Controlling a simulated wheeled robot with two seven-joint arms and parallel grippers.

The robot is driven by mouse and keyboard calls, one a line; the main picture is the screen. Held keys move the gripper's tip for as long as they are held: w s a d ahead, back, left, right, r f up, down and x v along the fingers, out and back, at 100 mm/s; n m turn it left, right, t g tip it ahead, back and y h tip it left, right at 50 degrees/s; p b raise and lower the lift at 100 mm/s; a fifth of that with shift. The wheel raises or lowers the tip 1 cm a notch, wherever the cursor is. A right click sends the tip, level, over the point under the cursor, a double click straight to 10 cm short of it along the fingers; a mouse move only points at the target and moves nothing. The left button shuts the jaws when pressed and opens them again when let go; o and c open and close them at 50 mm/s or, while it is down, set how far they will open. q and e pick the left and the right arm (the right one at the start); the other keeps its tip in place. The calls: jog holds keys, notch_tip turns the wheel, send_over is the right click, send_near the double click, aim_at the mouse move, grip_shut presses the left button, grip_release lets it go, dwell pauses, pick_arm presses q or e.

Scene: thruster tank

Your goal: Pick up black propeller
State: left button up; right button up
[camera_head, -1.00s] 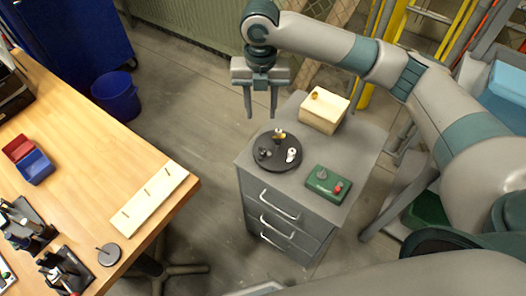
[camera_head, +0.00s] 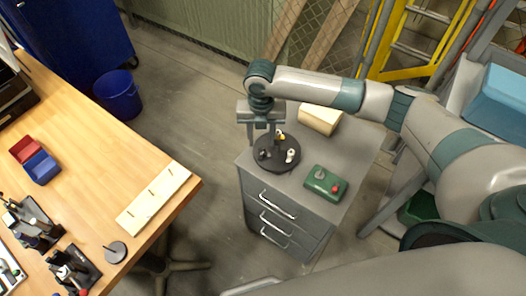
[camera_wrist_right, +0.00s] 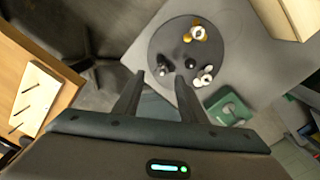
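A round black disc (camera_head: 277,167) lies on top of the grey drawer cabinet. A small black propeller-like part (camera_wrist_right: 164,66) is at the disc's left side in the right wrist view; in the head view it is small and dark (camera_head: 264,154). My right gripper (camera_head: 262,139) is open and empty, above the disc's left part. In the right wrist view its fingertips (camera_wrist_right: 160,76) are on either side of the black part in the picture, apparently above it. Whether they touch it, I cannot tell. My left gripper is not in view.
The disc also holds a white part (camera_wrist_right: 205,76), a yellow-and-white part (camera_wrist_right: 196,31) and a dark centre piece (camera_wrist_right: 190,64). The cabinet (camera_head: 345,150) also bears a wooden box (camera_head: 320,119) and a green block (camera_head: 325,184). A wooden table (camera_head: 85,150) stands left, across open floor.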

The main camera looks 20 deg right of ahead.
aim_at(264, 153)
jog(key=shift+d+f+p, duration=0.1)
jog(key=shift+f+p, duration=0.4)
notch_tip(264, 153, down, 3)
jog(key=shift+d+f+p, duration=0.1)
jog(key=shift+d+p, duration=0.05)
jog(key=shift+p, duration=0.55)
jog(key=shift+f, duration=0.55)
grip_shut()
